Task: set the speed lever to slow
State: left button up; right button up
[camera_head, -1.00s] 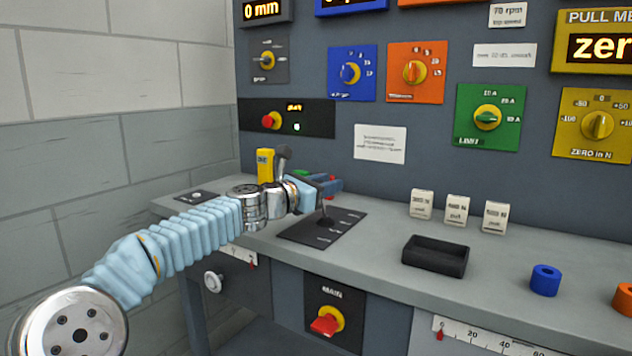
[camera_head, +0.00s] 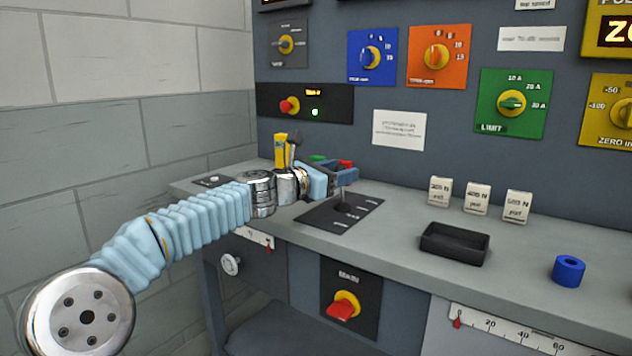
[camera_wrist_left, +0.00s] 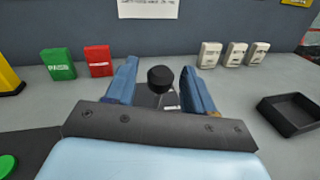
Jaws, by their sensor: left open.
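The speed lever (camera_wrist_left: 161,78) shows in the left wrist view as a round black knob between my gripper's two blue fingers, with a gap on each side. Its black plate (camera_head: 325,217) with pale markings lies on the bench in the head view; the markings are too small to read. My left gripper (camera_head: 347,173) is open above the plate, its fingers on either side of the lever's top. It also shows in the left wrist view (camera_wrist_left: 159,88). In the head view the fingers hide most of the lever. My right gripper is not in view.
A black tray (camera_head: 455,244), a blue ring (camera_head: 568,270) and several white weights (camera_head: 477,198) stand right of the plate. Green (camera_wrist_left: 58,64) and red (camera_wrist_left: 98,61) blocks stand behind the gripper. A yellow object (camera_head: 281,152) stands close behind the wrist. The panel wall rises behind.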

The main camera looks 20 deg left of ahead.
pick_arm(q)
jog(key=b+v, duration=0.2)
jog(key=v, duration=0.9)
jog(key=shift+f+b, duration=0.15)
jog(key=shift+b, duration=0.25)
jog(key=shift+s+a, duration=0.15)
jog(key=shift+s, duration=0.15)
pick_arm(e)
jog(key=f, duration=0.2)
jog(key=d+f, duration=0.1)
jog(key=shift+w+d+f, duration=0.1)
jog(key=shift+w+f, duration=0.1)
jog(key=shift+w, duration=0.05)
